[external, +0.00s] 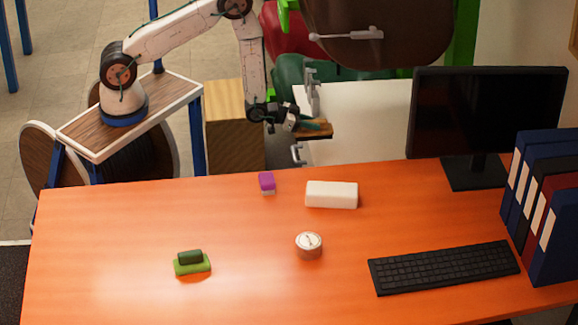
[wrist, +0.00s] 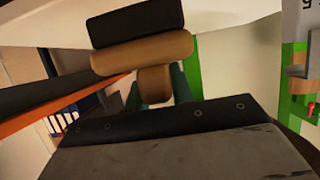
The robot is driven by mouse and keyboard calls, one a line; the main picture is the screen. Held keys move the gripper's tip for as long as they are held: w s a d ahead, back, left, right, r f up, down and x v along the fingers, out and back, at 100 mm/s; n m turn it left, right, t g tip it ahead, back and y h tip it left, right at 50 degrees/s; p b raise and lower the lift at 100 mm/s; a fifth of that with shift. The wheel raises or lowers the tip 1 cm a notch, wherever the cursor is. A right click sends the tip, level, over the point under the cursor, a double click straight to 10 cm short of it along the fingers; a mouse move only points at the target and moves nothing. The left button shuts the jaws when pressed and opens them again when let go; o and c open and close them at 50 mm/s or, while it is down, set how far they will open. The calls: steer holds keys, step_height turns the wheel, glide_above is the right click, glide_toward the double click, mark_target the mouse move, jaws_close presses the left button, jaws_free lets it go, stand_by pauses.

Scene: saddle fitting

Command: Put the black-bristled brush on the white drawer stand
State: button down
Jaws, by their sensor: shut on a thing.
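The brush (external: 317,130) has a light brown wooden body. Its black bristles show in the wrist view (wrist: 136,20), above the wooden body and a short handle. My gripper (external: 297,124) is shut on the handle; its teal fingers (wrist: 168,86) show on both sides of it in the wrist view. The white drawer stand (external: 365,115) is behind the desk, with metal handles on its left side. In the external view the brush overlaps the stand's left part. The bristles face the pale surface in the wrist view; I cannot tell whether they touch it.
The orange desk (external: 120,235) holds a green-based stamp-like item (external: 191,263), a purple-and-white block (external: 267,183), a white box (external: 331,195), a round tin (external: 309,245), a keyboard (external: 444,267), a monitor (external: 480,110) and binders (external: 545,200).

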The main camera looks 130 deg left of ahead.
mark_target(302, 132)
steer(key=w+a, duration=0.1)
steer(key=w, duration=0.1)
steer(key=w+a, duration=0.3)
steer(key=w, duration=0.1)
steer(key=shift+w+a+f, duration=0.15)
steer(key=shift+w+f, duration=0.1)
steer(key=shift+f, duration=1.9)
steer(key=shift+f, duration=0.1)
steer(key=c, duration=1.2)
jaws_free()
steer(key=shift+s+r, duration=0.1)
steer(key=shift+r, duration=0.1)
steer(key=v, duration=1.2)
